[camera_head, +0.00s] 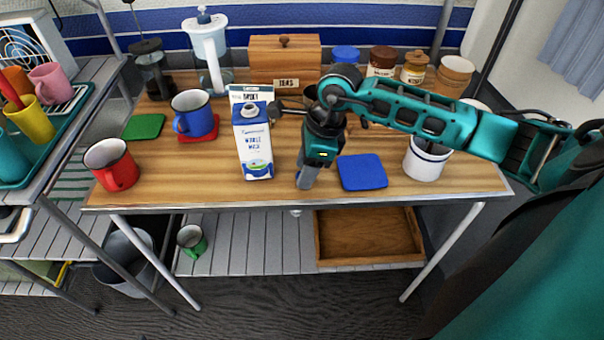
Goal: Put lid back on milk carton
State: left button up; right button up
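The milk carton (254,148), blue and white, stands upright on the wooden tabletop, left of the middle. A round pale spout (249,112) shows on its top; I cannot tell whether a lid is on it. I cannot make out a separate lid anywhere. My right gripper (304,182) points down just to the right of the carton, apart from it, with its grey fingertips low near the tabletop. The fingers overlap from this angle, so their opening and anything between them are hidden. My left gripper is not in view.
A blue mug (193,113), red mug (113,165) and green coaster (144,126) are left. A blue coaster (362,172) and white pot (427,160) are right. The tabletop's front strip is clear.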

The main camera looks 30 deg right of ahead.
grip_shut()
jog(key=shift+r, duration=0.1)
notch_tip(320, 180, up, 20)
jog(key=p, duration=0.2)
dwell(0.4)
